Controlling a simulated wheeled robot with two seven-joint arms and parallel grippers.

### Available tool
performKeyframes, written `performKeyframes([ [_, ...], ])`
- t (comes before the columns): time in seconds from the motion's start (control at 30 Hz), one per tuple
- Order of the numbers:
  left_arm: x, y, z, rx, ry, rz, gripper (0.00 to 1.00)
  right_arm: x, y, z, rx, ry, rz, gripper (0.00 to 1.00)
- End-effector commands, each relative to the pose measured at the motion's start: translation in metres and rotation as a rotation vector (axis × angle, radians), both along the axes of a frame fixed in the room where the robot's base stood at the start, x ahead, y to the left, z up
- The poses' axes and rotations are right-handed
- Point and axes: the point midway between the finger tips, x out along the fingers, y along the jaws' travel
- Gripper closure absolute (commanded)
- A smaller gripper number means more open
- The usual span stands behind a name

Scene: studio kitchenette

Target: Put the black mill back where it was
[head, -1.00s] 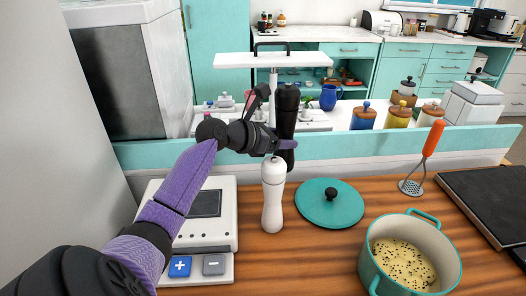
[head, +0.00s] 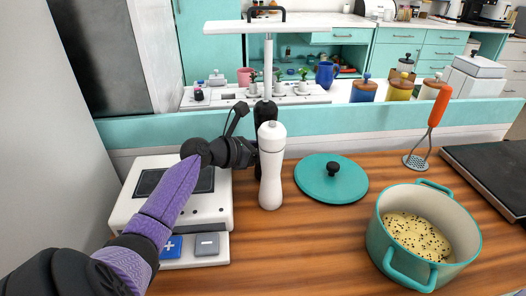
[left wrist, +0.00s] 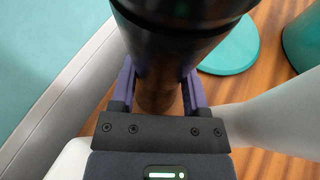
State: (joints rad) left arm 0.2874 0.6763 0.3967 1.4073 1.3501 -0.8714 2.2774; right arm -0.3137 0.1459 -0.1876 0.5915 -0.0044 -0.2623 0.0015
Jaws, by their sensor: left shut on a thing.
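The black mill (head: 265,112) is upright behind the white mill (head: 271,180), which hides much of it in the head view. My left gripper (head: 257,152) is shut around the black mill. In the left wrist view the black mill (left wrist: 178,45) fills the top middle between the two purple fingers. Whether its base touches the wooden counter is hidden. The white mill stands upright on the counter and also shows at the right of the left wrist view (left wrist: 275,112). My right gripper is not in view.
A white scale (head: 215,212) sits left of the white mill, under my left arm. A teal lid (head: 345,188) lies to the right, with a teal pot (head: 385,250) nearer the front. A teal ledge (head: 340,124) runs behind. A masher (head: 430,125) stands at the right.

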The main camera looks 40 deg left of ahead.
Motion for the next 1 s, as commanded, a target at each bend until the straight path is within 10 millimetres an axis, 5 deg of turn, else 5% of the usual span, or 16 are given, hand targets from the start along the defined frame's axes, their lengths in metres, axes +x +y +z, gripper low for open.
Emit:
performKeyframes([
  [0.03,0.0,0.0,0.0,-0.001,0.0,0.0,0.37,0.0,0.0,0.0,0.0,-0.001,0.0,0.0],
  [0.2,0.0,0.0,0.0,0.0,0.0,0.0,0.06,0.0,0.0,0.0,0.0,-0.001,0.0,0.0],
  [0.57,-0.008,0.001,0.007,-0.001,0.001,0.0,0.06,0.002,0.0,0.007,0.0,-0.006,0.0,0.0],
  [1.0,-0.101,0.02,0.043,-0.001,0.0,-0.001,0.06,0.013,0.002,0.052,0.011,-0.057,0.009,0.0],
])
